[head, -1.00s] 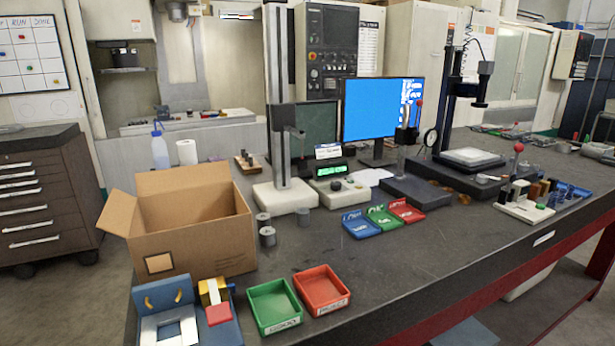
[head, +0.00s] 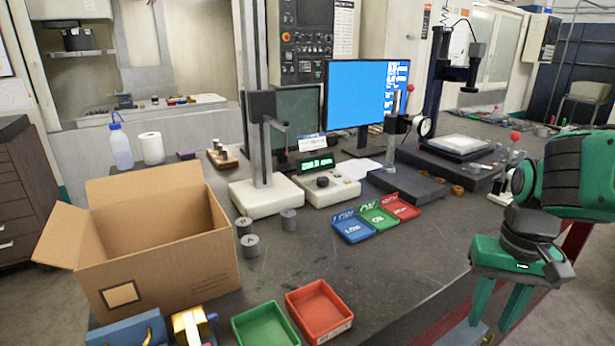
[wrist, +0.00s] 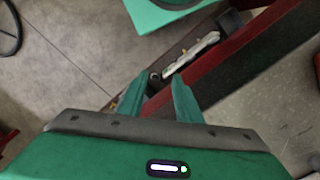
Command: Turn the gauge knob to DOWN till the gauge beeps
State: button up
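The height gauge (head: 262,120) stands on the bench as a grey column on a white base. Its control box (head: 340,190) sits at its right, with a lit green display (head: 317,164) whose digits are too small to read surely. A dark round knob (head: 322,181) is on the box's top; its DOWN marking cannot be made out. My gripper (head: 493,320) hangs at the lower right, beyond the bench's front edge, well apart from the knob. Its green fingers point down, spread and empty. In the wrist view the gripper (wrist: 160,98) is also open, above the floor and a red bench beam.
Blue, green and red trays (head: 352,228) lie in front of the control box. A dial-gauge stand (head: 410,185) and monitor (head: 362,95) are close by. The bench front right of centre is clear.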

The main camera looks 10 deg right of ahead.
jog(key=shift+o, duration=0.6)
jog(key=shift+s+d, duration=0.1)
jog(key=shift+d, duration=0.1)
jog(key=o, duration=0.3)
jog(key=shift+s+r, duration=0.2)
jog(key=shift+r, duration=0.1)
jog(key=shift+n+t+h, duration=0.4)
jog(key=shift+t, duration=0.2)
jog(key=w+r, duration=0.2)
jog(key=w, duration=0.3)
jog(key=w+r, duration=0.2)
jog(key=w, duration=0.2)
jog(key=w+r, duration=0.2)
jog(key=w, duration=0.3)
jog(key=shift+w+d+r, duration=0.1)
jog(key=shift+w+r, duration=0.25)
jog(key=shift+r, duration=0.05)
jog(key=w+a+r+t, duration=0.1)
jog(key=w+a+r, duration=0.1)
jog(key=w, duration=0.4)
jog(key=w+a+r, duration=0.2)
jog(key=w, duration=0.4)
jog(key=n+t, duration=0.2)
send_near(322, 178)
jog(key=x, duration=0.8)
jog(key=shift+f, duration=0.25)
